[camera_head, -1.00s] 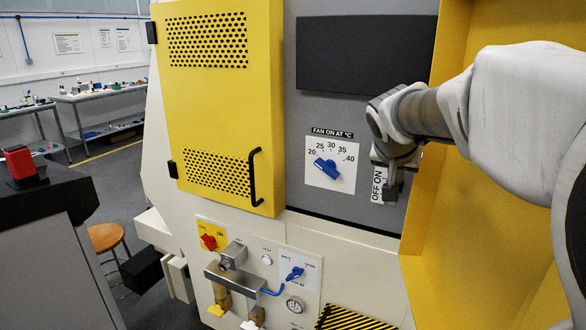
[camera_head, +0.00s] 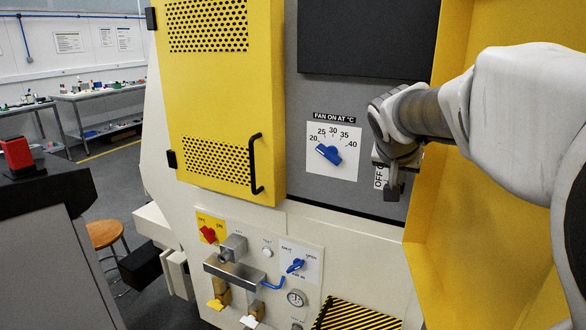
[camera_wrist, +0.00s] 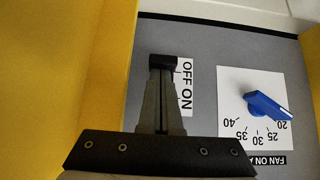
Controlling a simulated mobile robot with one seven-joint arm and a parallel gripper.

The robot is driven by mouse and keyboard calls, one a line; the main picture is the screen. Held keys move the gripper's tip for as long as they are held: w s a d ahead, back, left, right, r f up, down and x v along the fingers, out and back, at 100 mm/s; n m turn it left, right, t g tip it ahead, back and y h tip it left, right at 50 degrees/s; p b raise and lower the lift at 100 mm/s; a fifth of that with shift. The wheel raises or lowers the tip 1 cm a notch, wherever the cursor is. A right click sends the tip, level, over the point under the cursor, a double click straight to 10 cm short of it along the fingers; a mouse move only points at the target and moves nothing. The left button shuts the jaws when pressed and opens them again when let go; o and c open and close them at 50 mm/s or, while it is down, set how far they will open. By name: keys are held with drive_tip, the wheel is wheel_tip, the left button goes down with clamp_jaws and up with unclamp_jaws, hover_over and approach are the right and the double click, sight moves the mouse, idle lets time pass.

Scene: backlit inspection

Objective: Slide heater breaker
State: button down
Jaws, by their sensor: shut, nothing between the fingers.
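The heater breaker's white OFF/ON label (camera_head: 380,177) is on the grey panel, right of the fan dial, partly covered by my wrist. My gripper (camera_head: 391,189) is in front of the panel beside the label. In the wrist view, its fingers (camera_wrist: 162,75) are together beside the label, with nothing between them. A black block (camera_wrist: 162,61) shows at the finger ends, near OFF. I cannot tell whether it is the breaker's handle or the fingertips, nor whether they touch. The breaker's track is hidden.
The blue fan dial (camera_head: 329,154) is left of the label. A yellow side wall (camera_head: 440,190) stands close on the right. The yellow perforated door (camera_head: 215,100) with a black handle (camera_head: 255,165) is at left. Valves and knobs sit on the lower panel (camera_head: 265,250).

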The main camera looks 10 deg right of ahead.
drive_tip(key=w+d+r+p+v, duration=0.1)
drive_tip(key=w+r+p+v, duration=0.1)
drive_tip(key=v, duration=1.1)
drive_tip(key=s+a+f+n+g+y, duration=0.1)
drive_tip(key=s+a+f+n+y, duration=0.1)
drive_tip(key=s+a+f, duration=0.3)
drive_tip(key=s+a+f+n+y, duration=0.3)
drive_tip(key=s+a+f+n, duration=0.2)
drive_tip(key=s+f, duration=0.7)
drive_tip(key=s+a, duration=0.1)
drive_tip(key=s, duration=0.2)
drive_tip(key=shift+a+g, duration=0.25)
drive_tip(key=shift+g, duration=0.15)
